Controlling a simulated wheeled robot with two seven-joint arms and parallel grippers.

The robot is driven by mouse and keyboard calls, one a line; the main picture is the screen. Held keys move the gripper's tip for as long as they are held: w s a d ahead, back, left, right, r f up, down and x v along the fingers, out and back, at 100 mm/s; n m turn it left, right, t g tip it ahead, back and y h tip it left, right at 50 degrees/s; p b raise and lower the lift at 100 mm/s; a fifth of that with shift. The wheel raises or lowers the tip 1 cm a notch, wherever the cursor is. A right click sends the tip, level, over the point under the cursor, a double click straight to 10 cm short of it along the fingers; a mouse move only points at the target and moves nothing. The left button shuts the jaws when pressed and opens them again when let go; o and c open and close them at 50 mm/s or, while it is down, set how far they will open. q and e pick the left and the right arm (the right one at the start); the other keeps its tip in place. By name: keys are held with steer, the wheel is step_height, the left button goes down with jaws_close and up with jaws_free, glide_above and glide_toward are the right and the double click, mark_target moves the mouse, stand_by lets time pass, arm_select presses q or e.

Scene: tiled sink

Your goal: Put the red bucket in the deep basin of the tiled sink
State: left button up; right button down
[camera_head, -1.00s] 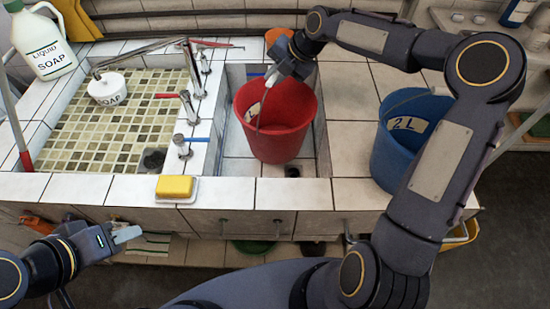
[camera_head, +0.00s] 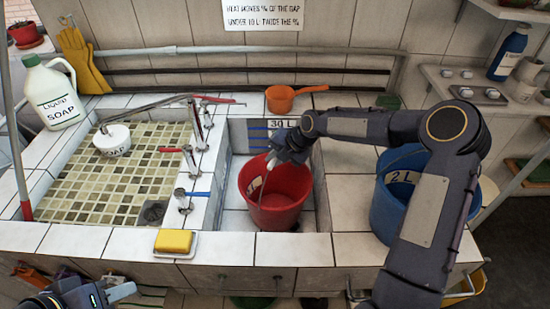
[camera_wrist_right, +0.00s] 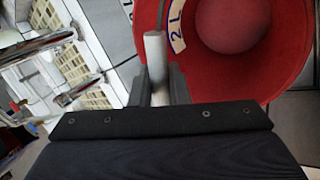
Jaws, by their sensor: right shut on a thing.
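The red bucket (camera_head: 276,205) is upright within the deep basin (camera_head: 238,150) of the tiled sink, and its lower part is below the basin's front rim. I cannot tell whether its base touches the basin floor. My right gripper (camera_head: 272,160) is at the bucket's rim, shut on the handle's grip. In the right wrist view, the fingers (camera_wrist_right: 158,90) close around the pale handle grip (camera_wrist_right: 155,50), with the red interior (camera_wrist_right: 225,60) and a "2 L" label beyond. My left gripper (camera_head: 122,291) is empty, low at the left; its finger gap is unclear.
A blue bucket (camera_head: 385,205) stands on the counter right of the basin. A yellow sponge (camera_head: 173,241) lies on the front ledge. Taps (camera_head: 190,160) line the divider beside the shallow tiled basin (camera_head: 85,190). An orange pan (camera_head: 281,98) sits behind the deep basin.

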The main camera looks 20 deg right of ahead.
steer(key=shift+f, duration=0.1)
steer(key=c, duration=1.4)
jaws_free()
steer(key=shift+r, duration=0.25)
steer(key=b+v, duration=0.1)
steer(key=v, duration=1)
steer(key=s+r+m+h, duration=0.2)
steer(key=s+r+m, duration=0.2)
steer(key=s+m, duration=1.15)
steer(key=s, duration=0.1)
steer(key=s+m+t, duration=0.1)
steer(key=s+m, duration=0.6)
steer(key=s, duration=0.1)
steer(key=s+a+f+m, duration=0.1)
steer(key=s+m, duration=0.6)
steer(key=shift+s+f+m+y, duration=0.1)
steer(key=shift+s+m+y, duration=0.05)
steer(key=shift+m+y, duration=0.15)
